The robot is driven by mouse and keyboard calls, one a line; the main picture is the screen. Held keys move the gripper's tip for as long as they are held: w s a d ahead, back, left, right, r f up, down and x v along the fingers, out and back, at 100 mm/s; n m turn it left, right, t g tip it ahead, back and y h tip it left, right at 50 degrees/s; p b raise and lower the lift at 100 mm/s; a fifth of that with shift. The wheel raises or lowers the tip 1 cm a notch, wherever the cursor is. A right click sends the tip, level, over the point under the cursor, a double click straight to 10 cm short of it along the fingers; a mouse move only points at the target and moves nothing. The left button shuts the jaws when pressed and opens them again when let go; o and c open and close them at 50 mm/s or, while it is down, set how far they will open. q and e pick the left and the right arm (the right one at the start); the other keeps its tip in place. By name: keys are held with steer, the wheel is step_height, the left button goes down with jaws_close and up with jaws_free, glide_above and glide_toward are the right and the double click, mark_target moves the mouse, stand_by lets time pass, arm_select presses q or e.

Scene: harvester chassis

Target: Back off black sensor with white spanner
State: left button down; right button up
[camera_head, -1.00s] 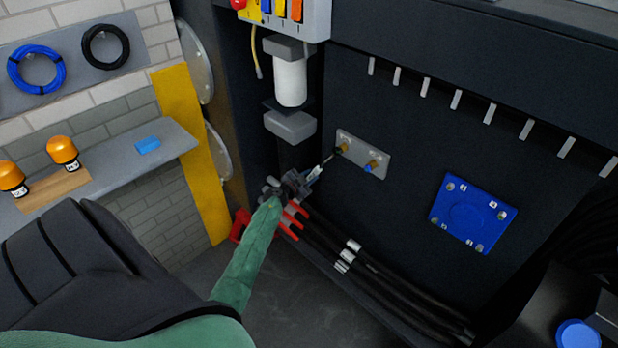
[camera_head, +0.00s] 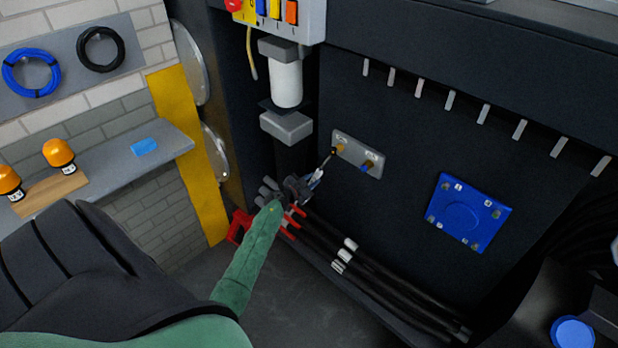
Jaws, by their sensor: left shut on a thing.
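The grey sensor plate (camera_head: 354,153) is fixed on the dark chassis wall and carries two brass fittings. The black sensor (camera_head: 333,151) is at the left fitting; a blue one (camera_head: 365,168) is at the right fitting. My left gripper (camera_head: 300,188) is just below and left of the plate, shut on the white spanner (camera_head: 318,176). The spanner points up and right, its head at or close to the black sensor. I cannot tell whether its jaws are around the sensor. My right gripper is not in view.
Black hoses with white clamps (camera_head: 344,255) run below the plate. Red brackets (camera_head: 240,226) sit near my left gripper. A white filter (camera_head: 286,84) hangs above. A blue square plate (camera_head: 468,212) is on the wall to the right. A shelf (camera_head: 120,160) is at left.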

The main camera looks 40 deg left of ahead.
arm_select(q)
steer(key=shift+d+f+n, duration=0.25)
steer(key=shift+d+n, duration=0.15)
steer(key=shift+d, duration=0.15)
steer(key=shift+d, duration=0.1)
steer(key=shift+s+d+f+n+h, duration=0.1)
steer(key=shift+d+f+n+h, duration=0.1)
steer(key=shift+d+n, duration=0.5)
steer(key=shift+s+d+f+n+h, duration=0.1)
steer(key=shift+d+n+h, duration=0.1)
steer(key=shift+d+n, duration=0.5)
steer(key=shift+d, duration=0.25)
steer(key=shift+s+d+r+n+h, duration=0.15)
steer(key=shift+d+n, duration=0.3)
steer(key=shift+d, duration=0.4)
steer(key=shift+d+f+n+h, duration=0.15)
steer(key=shift+d+n, duration=0.3)
steer(key=shift+d, duration=0.4)
steer(key=shift+r, duration=0.1)
